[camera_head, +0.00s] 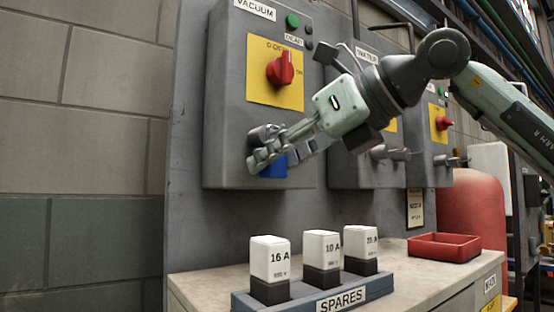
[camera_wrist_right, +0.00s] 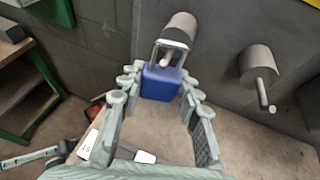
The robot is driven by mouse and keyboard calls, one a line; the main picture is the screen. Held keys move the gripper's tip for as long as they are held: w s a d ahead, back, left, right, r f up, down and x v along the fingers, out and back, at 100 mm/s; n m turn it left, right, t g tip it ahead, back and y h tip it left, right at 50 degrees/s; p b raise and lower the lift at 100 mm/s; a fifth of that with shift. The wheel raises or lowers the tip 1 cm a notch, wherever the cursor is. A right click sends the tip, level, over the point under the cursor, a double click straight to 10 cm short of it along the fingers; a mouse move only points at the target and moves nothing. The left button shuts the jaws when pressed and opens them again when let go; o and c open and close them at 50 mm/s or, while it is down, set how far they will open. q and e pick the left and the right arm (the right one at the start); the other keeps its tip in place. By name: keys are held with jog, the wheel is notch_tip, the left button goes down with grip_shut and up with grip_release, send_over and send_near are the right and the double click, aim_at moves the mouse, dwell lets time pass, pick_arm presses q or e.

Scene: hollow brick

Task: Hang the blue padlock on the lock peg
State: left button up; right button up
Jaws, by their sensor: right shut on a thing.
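The blue padlock (camera_head: 273,166) is in my right gripper (camera_head: 262,158), low on the front of the grey VACUUM box (camera_head: 226,110). In the right wrist view, the padlock's blue body (camera_wrist_right: 160,84) sits between the fingers of my right gripper (camera_wrist_right: 158,92), its metal shackle (camera_wrist_right: 156,47) pointing up. The lock peg (camera_wrist_right: 182,27) is a grey cylinder with a thin rod, directly behind the shackle. The rod's end shows inside the shackle's loop; I cannot tell whether it passes through.
A second peg (camera_wrist_right: 258,64) stands to the right in the wrist view. Below the boxes, a bench (camera_head: 205,283) carries a SPARES holder (camera_head: 343,298) with three white-and-black blocks and a red tray (camera_head: 443,248). A red rotary switch (camera_head: 281,70) sits above my gripper.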

jog(key=o, duration=1.3)
jog(key=shift+c, duration=0.2)
jog(key=v, duration=1.2)
